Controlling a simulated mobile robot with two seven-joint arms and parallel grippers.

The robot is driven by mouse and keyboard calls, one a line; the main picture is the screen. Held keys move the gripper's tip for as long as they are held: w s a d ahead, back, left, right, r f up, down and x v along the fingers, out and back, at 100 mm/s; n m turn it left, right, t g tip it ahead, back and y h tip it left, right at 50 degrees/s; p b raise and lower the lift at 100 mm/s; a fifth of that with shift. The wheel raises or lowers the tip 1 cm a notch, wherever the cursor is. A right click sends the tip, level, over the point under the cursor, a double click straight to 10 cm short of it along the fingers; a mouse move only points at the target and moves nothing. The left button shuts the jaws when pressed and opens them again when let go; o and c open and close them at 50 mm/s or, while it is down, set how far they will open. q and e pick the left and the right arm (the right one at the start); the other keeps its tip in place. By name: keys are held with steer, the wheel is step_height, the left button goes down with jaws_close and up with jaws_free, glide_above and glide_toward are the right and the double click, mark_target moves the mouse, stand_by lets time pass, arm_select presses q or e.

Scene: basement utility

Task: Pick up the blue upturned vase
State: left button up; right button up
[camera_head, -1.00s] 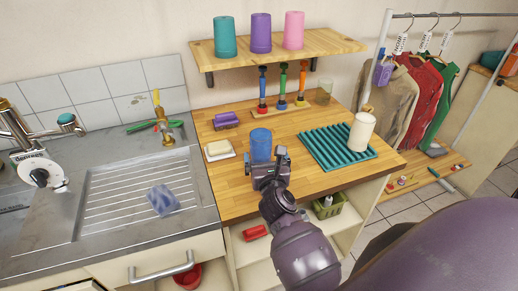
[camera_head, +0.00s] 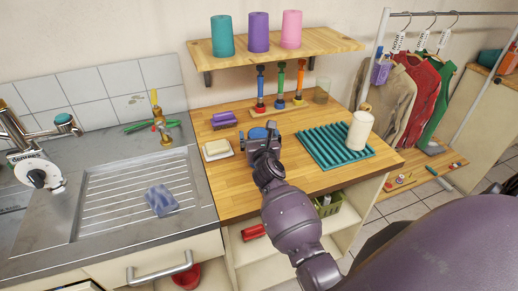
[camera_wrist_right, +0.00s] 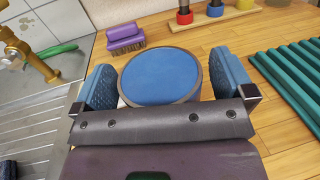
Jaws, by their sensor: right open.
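The blue upturned vase (camera_wrist_right: 162,75) stands on the wooden counter, its round blue end facing up in the right wrist view. In the head view only a little of the blue vase (camera_head: 259,133) shows, the rest hidden behind my gripper. My right gripper (camera_head: 263,141) is open. In the right wrist view its two blue-padded fingers (camera_wrist_right: 167,85) stand on either side of the vase, with a small gap showing at each side. My left gripper is in neither view.
A white soap dish (camera_head: 217,150) and a purple brush (camera_head: 224,119) lie left of the vase. A teal ribbed rack (camera_head: 330,146) with a cream cylinder (camera_head: 360,130) stands to the right. Behind is a stand with colored-handled tools (camera_head: 280,104). A shelf (camera_head: 270,50) with three cups hangs above.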

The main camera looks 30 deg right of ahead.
steer(key=c, duration=1)
steer(key=shift+r, duration=0.15)
